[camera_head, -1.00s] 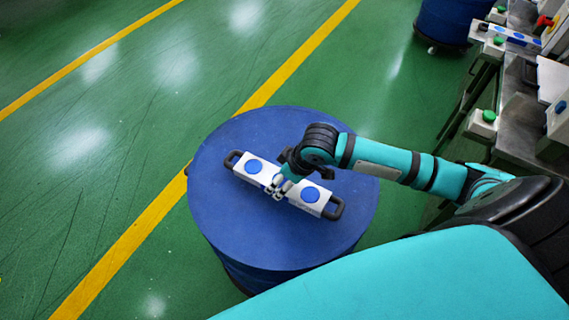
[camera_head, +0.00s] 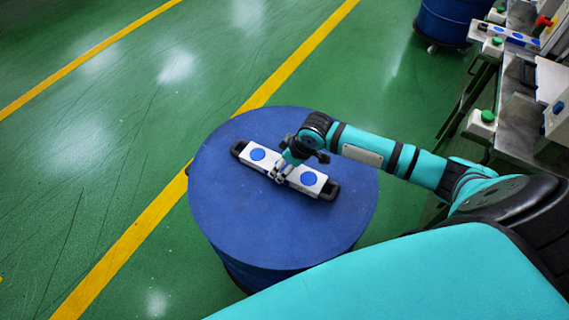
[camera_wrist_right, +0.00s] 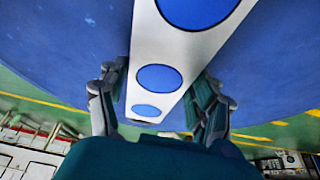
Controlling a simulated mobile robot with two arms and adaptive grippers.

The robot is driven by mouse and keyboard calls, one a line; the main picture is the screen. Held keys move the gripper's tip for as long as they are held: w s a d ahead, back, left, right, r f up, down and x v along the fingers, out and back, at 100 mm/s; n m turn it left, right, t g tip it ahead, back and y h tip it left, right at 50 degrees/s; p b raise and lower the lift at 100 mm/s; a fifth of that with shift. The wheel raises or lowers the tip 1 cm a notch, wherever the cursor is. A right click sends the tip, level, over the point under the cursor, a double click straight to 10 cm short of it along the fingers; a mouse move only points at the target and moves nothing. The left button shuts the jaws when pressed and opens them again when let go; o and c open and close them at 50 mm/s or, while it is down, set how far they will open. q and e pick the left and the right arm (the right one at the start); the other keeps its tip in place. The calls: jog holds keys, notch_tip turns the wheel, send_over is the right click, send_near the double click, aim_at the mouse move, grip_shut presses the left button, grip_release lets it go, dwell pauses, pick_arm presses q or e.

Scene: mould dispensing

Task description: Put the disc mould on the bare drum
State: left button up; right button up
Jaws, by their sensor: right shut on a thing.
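The disc mould (camera_head: 309,179) is a white bar with round blue discs on top and a dark handle at each end. It lies level over the top of the blue drum (camera_head: 265,230), a little behind the middle. I cannot tell for sure whether it rests on the drum or hangs just above it. My right gripper (camera_head: 280,175) is shut on the mould near its middle, from above. In the right wrist view the mould (camera_wrist_right: 158,78) runs between the two fingers, with the drum top (camera_wrist_right: 60,40) below. My left gripper is not in view.
Apart from the mould, the drum top is bare. A second blue drum (camera_head: 443,22) stands at the back right. Metal benches with green-buttoned boxes (camera_head: 480,125) line the right side. The green floor (camera_head: 120,120) with yellow lines is clear on the left.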

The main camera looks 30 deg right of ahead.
jog(key=shift+r, duration=0.15)
jog(key=o, duration=1.7)
jog(key=shift+s, duration=0.1)
jog(key=v, duration=1.1)
jog(key=shift+r, duration=0.4)
jog(key=shift+s+d, duration=0.1)
